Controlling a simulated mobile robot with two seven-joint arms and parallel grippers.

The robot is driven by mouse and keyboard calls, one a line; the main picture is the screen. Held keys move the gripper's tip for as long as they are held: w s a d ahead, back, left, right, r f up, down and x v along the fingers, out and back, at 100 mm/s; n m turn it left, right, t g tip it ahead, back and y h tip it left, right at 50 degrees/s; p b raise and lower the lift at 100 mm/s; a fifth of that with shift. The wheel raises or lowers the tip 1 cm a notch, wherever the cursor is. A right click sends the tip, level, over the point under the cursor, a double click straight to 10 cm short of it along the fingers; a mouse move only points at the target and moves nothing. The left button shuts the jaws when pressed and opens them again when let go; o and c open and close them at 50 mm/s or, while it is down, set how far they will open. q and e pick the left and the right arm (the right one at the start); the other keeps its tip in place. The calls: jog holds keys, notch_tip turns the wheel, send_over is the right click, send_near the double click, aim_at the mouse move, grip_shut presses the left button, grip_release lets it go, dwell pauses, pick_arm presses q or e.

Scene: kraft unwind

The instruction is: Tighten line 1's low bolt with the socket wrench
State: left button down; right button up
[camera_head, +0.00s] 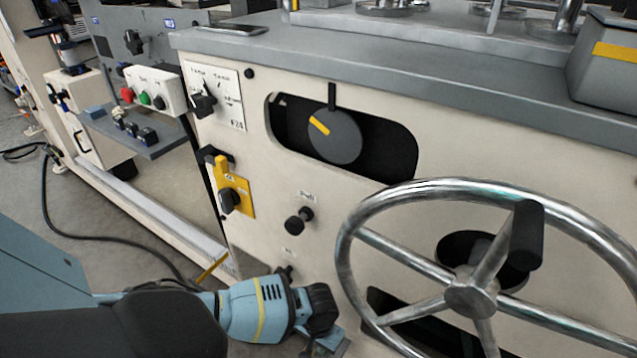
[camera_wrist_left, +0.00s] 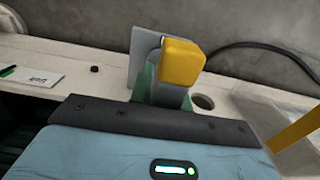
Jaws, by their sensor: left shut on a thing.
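My left arm comes in from the left, and its gripper (camera_head: 328,343) is at the bottom edge of the head view, beside the handwheel, with its fingertips mostly hidden. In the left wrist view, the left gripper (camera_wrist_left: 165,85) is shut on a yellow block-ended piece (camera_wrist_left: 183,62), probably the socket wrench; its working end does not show. A small dark fitting (camera_head: 284,271) sits low on the panel under a small label, just above my wrist; it may be the low bolt, but I cannot tell. My right gripper is out of view.
A large chrome handwheel (camera_head: 470,296) stands out from the panel close on the right. Above are a black knob (camera_head: 298,220), a yellow-plated switch (camera_head: 232,197) and a dial (camera_head: 334,137). A black cable (camera_head: 95,236) lies on the floor at left.

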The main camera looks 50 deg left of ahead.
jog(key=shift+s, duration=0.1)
pick_arm(q)
jog(key=shift+m, duration=1.1)
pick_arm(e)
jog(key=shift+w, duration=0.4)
pick_arm(q)
jog(key=shift+m, duration=0.9)
jog(key=shift+a+m, duration=0.1)
jog(key=shift+m, duration=0.3)
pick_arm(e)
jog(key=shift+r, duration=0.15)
pick_arm(q)
jog(key=shift+f, duration=0.1)
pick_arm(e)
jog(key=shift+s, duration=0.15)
